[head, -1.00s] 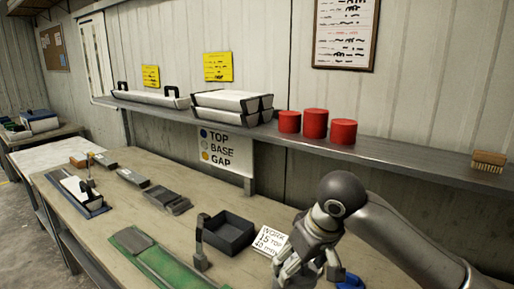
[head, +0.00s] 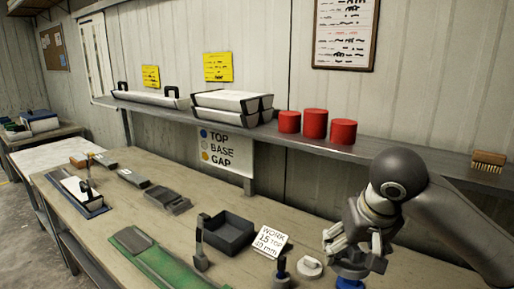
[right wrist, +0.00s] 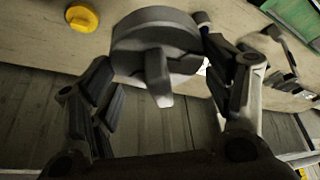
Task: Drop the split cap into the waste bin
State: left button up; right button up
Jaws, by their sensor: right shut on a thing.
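My right gripper (head: 356,258) is above the bench's right front part in the head view. In the right wrist view its fingers are shut on a grey round cap (right wrist: 155,38) with an upright tab. Whether the cap is split cannot be told. A blue cap (head: 350,284) shows just below the gripper, and a white cap (head: 309,267) lies to its left. A yellow cap (right wrist: 82,17) shows in the right wrist view. No waste bin is clearly recognisable. My left gripper is not in view.
A dark open tray (head: 229,229) stands mid-bench, beside an upright tool (head: 201,245). A white card (head: 270,241) stands right of it. A green mat (head: 150,262) lies in front. Red cans (head: 315,123) and white boxes (head: 231,106) sit on the shelf above.

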aim_at(231, 237)
jog(key=i+j, duration=1)
jog(key=j, duration=0.25)
jog(key=i+l+z, duration=0.05)
